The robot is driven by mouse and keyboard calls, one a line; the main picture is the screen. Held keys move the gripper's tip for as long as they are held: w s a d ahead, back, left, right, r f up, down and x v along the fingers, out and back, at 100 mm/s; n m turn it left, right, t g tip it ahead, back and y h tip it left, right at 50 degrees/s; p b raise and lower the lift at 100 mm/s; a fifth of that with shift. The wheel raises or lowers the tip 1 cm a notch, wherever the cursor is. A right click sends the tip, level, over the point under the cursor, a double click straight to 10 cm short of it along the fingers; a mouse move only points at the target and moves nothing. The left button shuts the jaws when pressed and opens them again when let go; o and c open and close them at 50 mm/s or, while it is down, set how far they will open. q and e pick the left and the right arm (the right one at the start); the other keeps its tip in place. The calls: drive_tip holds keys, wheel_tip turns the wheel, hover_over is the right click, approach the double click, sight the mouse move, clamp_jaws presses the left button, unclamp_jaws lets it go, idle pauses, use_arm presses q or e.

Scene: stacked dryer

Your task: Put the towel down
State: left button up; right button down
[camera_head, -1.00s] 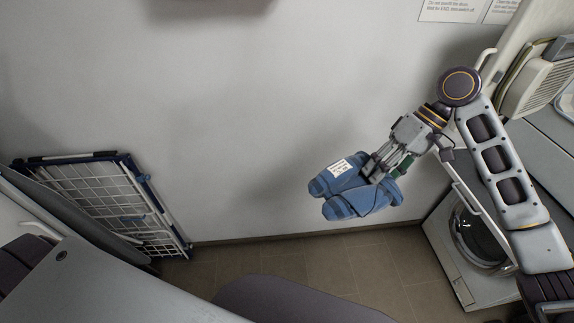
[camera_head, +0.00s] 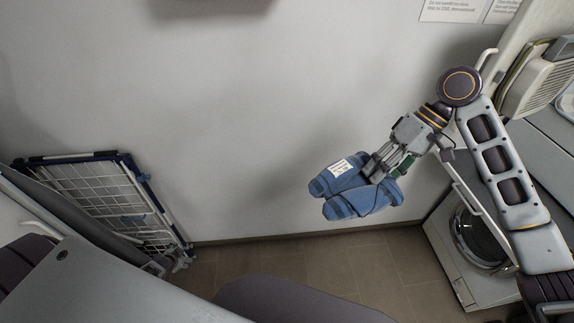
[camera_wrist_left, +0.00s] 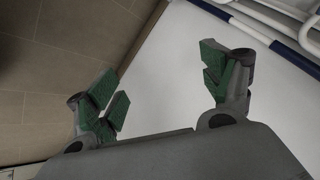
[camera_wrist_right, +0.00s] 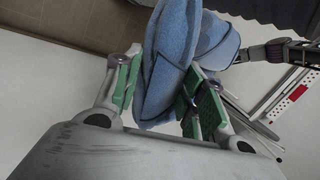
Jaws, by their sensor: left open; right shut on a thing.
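The blue towel (camera_head: 345,203), folded into a bundle with a white label, hangs in the air in front of the wall. My right gripper (camera_head: 378,172) is shut on it from the upper right. In the right wrist view the towel (camera_wrist_right: 170,55) is between the green-padded fingers (camera_wrist_right: 160,92). My left gripper (camera_head: 180,262) shows small at the lower left, beside the rack's foot. In the left wrist view its fingers (camera_wrist_left: 163,90) are wide apart with nothing between them.
A folded drying rack (camera_head: 100,200) leans at the left. A white front-loading machine (camera_head: 460,250) stands at the right under a grey counter (camera_head: 535,150). The tiled floor (camera_head: 330,265) is clear between them. A pale wall (camera_head: 250,110) lies behind.

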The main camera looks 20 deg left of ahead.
use_arm(q)
drive_tip(key=w+d+r+t+h, duration=0.15)
drive_tip(key=w+r+t, duration=0.25)
drive_tip(key=w+r, duration=1.35)
drive_tip(key=w+d+r+t+h, duration=0.1)
drive_tip(key=w+d+r+h, duration=0.1)
drive_tip(key=w+d+r, duration=0.5)
drive_tip(key=w+d+r+t+h, duration=0.1)
drive_tip(key=d+r, duration=0.3)
drive_tip(key=r, duration=0.7)
drive_tip(key=s+d+r+m+h, duration=0.15)
drive_tip(key=d+r+h, duration=0.45)
drive_tip(key=d+r, duration=1.1)
drive_tip(key=s+d+r+m+g+h, duration=0.2)
drive_tip(key=s+d+r, duration=0.3)
drive_tip(key=d, duration=0.3)
drive_tip(key=s+d+r+m+g+h, duration=0.2)
drive_tip(key=s+d+r+h, duration=0.2)
drive_tip(key=s+d, duration=0.3)
drive_tip(key=shift+s+d+r+m, duration=0.25)
drive_tip(key=shift+d+r+m, duration=0.1)
drive_tip(key=shift+d+r, duration=0.25)
drive_tip(key=shift+h, duration=0.25)
